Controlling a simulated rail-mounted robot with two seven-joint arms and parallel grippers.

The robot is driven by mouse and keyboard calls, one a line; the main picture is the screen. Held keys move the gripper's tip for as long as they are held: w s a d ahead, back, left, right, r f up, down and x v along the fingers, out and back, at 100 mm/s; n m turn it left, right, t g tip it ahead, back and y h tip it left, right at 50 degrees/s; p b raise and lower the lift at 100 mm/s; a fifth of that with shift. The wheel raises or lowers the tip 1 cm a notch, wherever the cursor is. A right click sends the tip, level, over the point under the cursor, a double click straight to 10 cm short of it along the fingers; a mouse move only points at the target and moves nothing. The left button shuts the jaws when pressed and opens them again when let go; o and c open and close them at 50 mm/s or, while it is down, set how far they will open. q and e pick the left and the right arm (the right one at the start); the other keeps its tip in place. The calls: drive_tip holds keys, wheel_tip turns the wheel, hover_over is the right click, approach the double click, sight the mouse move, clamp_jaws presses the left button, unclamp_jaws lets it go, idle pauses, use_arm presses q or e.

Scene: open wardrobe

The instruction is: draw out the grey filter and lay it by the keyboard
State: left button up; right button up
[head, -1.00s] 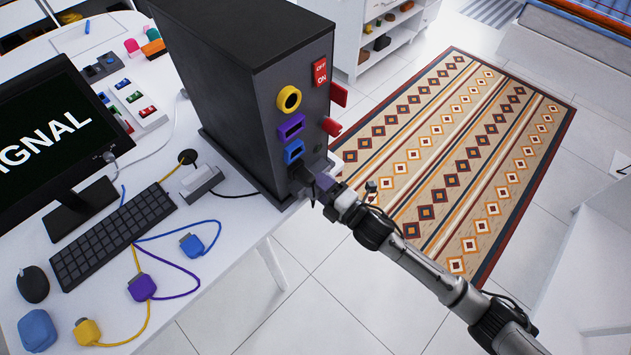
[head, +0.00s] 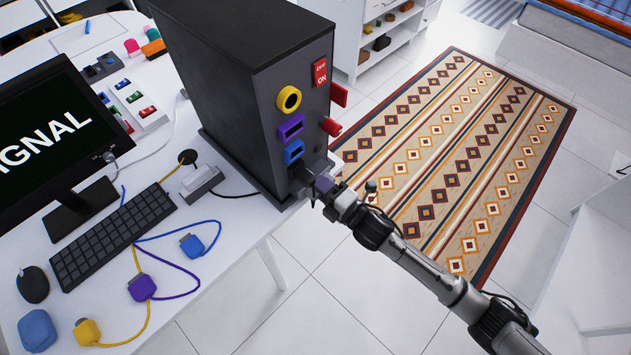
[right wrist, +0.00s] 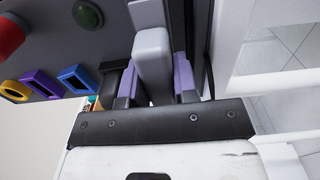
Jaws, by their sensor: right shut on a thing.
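The black tower case (head: 228,85) stands on the white desk, its front panel facing right. My right gripper (head: 314,186) is at the low part of that panel. In the right wrist view the grey filter (right wrist: 152,58) is a light grey block between the purple finger pads of my right gripper (right wrist: 155,82), which is shut on it. The filter's far end is at the dark panel; how deep it sits is unclear. In the head view the filter is hard to make out. The black keyboard (head: 113,236) lies on the desk left of the case. My left gripper is out of view.
Blue (head: 192,245), purple (head: 142,287) and yellow (head: 87,332) plugs with cords lie right of and below the keyboard. A monitor (head: 50,140) and mouse (head: 33,284) are to the left. Yellow, purple and blue ports and red parts are on the panel above my gripper.

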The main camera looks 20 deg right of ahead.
clamp_jaws()
drive_tip(key=shift+s+d+p, duration=0.35)
drive_tip(key=shift+s, duration=0.15)
idle(0.4)
drive_tip(key=shift+s, duration=0.1)
idle(0.5)
drive_tip(key=shift+s+d, duration=0.15)
drive_tip(key=shift+s, duration=0.05)
drive_tip(key=shift+s+d+p, duration=0.1)
drive_tip(key=shift+s+p, duration=0.15)
drive_tip(key=shift+p, duration=0.1)
drive_tip(key=shift+s+d+p, duration=0.3)
drive_tip(key=shift+s, duration=0.1)
idle(0.6)
drive_tip(key=shift+s, duration=0.15)
idle(0.4)
